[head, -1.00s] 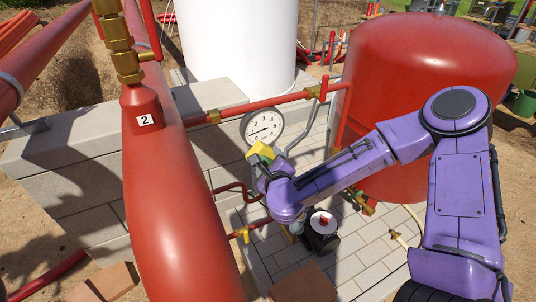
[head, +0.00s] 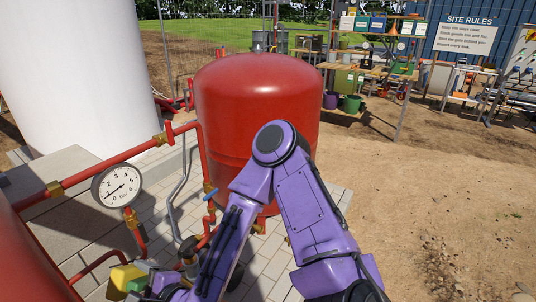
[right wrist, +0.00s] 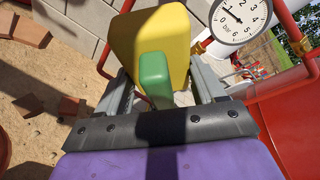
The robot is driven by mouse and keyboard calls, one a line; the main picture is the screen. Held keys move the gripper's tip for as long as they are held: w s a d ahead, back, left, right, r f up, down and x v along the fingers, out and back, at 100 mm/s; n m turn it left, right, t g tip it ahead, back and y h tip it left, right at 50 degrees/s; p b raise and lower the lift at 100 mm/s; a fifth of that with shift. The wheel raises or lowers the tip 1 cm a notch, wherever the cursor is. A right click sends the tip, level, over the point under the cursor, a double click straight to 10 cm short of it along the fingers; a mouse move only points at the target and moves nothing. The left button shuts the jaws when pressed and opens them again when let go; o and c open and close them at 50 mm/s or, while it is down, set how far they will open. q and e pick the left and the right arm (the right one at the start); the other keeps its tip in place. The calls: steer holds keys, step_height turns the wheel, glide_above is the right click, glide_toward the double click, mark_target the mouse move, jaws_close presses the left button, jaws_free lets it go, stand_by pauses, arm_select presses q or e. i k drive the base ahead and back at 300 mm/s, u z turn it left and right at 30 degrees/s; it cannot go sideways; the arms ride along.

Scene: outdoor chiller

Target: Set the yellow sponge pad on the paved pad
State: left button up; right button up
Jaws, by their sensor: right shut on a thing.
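The yellow sponge pad (head: 122,276) shows at the lower left of the head view, with a green part on it. My right gripper (head: 146,286) is shut on it and holds it up beside the pipework. In the right wrist view the yellow sponge pad (right wrist: 158,32) and its green part sit between the fingers of my right gripper (right wrist: 157,88). The paved pad (head: 263,262) of pale grey tiles lies below, around the foot of the red tank. My purple arm hides part of it. My left gripper is in neither current view.
The red tank (head: 257,105) stands on the paving. A pressure gauge (head: 117,186) and red pipes (head: 95,175) are close to the gripper. A white tank (head: 75,75) and a block wall (head: 60,180) are at left. Bare sandy ground (head: 430,190) is open at right.

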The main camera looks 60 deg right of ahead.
mark_target(274, 278)
steer(key=k, duration=1.35)
steer(key=z, duration=1.75)
steer(key=i, duration=2.15)
steer(key=u, duration=2.25)
